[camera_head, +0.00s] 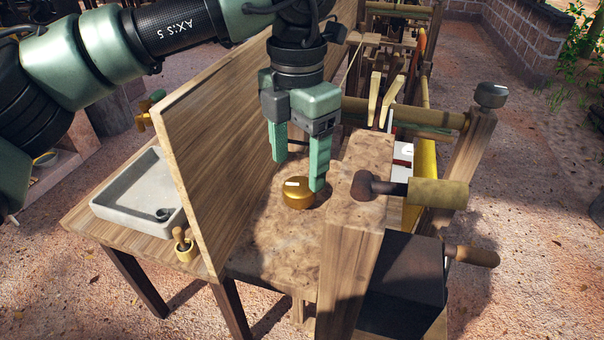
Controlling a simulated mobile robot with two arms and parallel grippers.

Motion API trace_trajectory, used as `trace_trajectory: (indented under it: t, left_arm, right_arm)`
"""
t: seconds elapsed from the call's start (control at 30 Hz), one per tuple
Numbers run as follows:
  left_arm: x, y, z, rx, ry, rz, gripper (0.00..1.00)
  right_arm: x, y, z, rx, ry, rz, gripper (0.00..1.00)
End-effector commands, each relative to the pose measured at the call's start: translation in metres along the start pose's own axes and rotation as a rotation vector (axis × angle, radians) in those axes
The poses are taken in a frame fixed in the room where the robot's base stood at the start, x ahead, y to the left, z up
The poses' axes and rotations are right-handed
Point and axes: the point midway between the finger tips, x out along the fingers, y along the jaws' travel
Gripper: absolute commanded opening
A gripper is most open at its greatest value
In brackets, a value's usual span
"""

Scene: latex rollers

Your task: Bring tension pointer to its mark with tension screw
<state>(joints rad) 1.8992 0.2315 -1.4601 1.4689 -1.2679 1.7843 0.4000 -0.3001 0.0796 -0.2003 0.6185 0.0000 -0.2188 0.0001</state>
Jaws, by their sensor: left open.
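A round brass knob (299,194) with a white line on its top sits on the stone-topped ledge beside the tall wooden board; it looks like the tension screw. My left gripper (298,176) points down just above it. Its two green fingers are apart with nothing between them, and the right finger hides part of the knob's edge. A small white and red plate (403,153) shows behind the wooden block; I cannot tell whether it bears the tension pointer or its mark. My right gripper is not in view.
The tall wooden board (215,160) stands close left of the gripper. The wooden block (360,185) with a mallet-like handle (437,193) stands close right. A grey knob (491,95) tops a post at right. A grey tray (140,196) lies beyond the board.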

Motion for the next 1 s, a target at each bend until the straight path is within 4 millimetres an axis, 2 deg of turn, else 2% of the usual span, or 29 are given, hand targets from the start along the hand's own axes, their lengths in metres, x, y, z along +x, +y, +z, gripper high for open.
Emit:
trace_trajectory:
  t: [0.1,0.3,0.67,0.8,0.9,1.0]
  left_arm:
    - [0.019,0.0,-0.001,0.0,0.003,-0.002,0.69]
    - [0.043,0.0,0.0,-0.001,0.001,-0.003,0.69]
    - [0.051,0.0,0.001,-0.001,-0.002,-0.003,0.69]
    - [0.051,0.0,0.001,-0.001,-0.002,-0.003,0.3]
    - [0.051,0.0,0.001,-0.001,-0.002,-0.004,0.06]
    - [0.051,0.0,0.001,-0.003,-0.003,-0.003,0.06]
  right_arm:
    - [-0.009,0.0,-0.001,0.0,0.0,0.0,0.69]
    - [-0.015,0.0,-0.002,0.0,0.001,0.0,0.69]
    - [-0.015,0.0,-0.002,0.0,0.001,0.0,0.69]
    - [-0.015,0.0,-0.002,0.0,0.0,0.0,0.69]
    - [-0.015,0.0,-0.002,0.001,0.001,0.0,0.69]
    - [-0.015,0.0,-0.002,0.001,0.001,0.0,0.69]
